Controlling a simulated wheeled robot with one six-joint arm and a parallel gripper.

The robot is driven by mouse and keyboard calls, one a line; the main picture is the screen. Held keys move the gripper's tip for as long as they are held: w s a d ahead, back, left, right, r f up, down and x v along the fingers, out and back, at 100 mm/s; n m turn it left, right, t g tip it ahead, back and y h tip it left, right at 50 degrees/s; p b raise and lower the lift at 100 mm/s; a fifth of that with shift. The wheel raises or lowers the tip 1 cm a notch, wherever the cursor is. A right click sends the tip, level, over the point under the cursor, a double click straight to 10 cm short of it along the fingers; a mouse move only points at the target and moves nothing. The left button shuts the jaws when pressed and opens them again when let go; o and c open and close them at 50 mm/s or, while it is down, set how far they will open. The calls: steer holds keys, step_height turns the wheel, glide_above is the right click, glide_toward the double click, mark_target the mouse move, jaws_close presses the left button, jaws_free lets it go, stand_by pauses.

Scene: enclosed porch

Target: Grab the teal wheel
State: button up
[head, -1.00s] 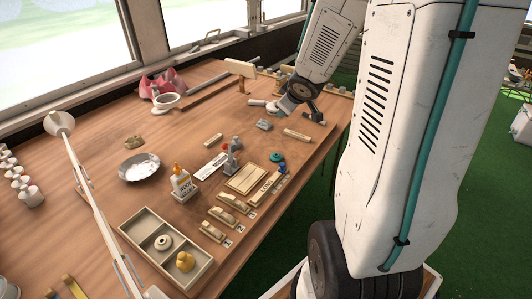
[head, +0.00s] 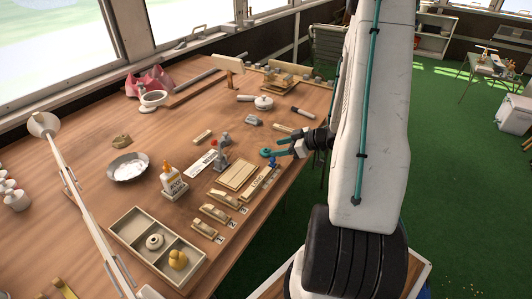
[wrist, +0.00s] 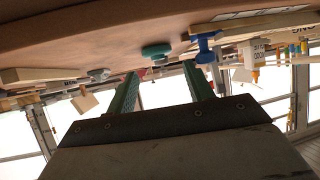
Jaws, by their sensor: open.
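The teal wheel (head: 265,152) lies on the workbench near its right edge, beside a small blue peg-like piece (head: 272,162). In the wrist view, where the bench appears at the top, the teal wheel (wrist: 156,50) sits just beyond the fingertips and between their lines. The blue piece (wrist: 206,46) is close to the right-hand fingertip. My gripper (head: 283,148) is open and comes from the right, close to the wheel. In the wrist view my gripper (wrist: 160,72) shows two teal fingers apart with nothing between them.
A wooden tray (head: 238,175) and small wooden vehicles (head: 214,212) are in front of the wheel. A grey and red figure-like item (head: 222,150) and glue bottle (head: 173,180) stand to its left. A wooden block (head: 285,128) lies behind. The bench's right edge is near.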

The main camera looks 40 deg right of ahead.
mark_target(264, 150)
steer(key=x, duration=0.5)
steer(key=shift+d, duration=0.15)
steer(key=c, duration=0.7)
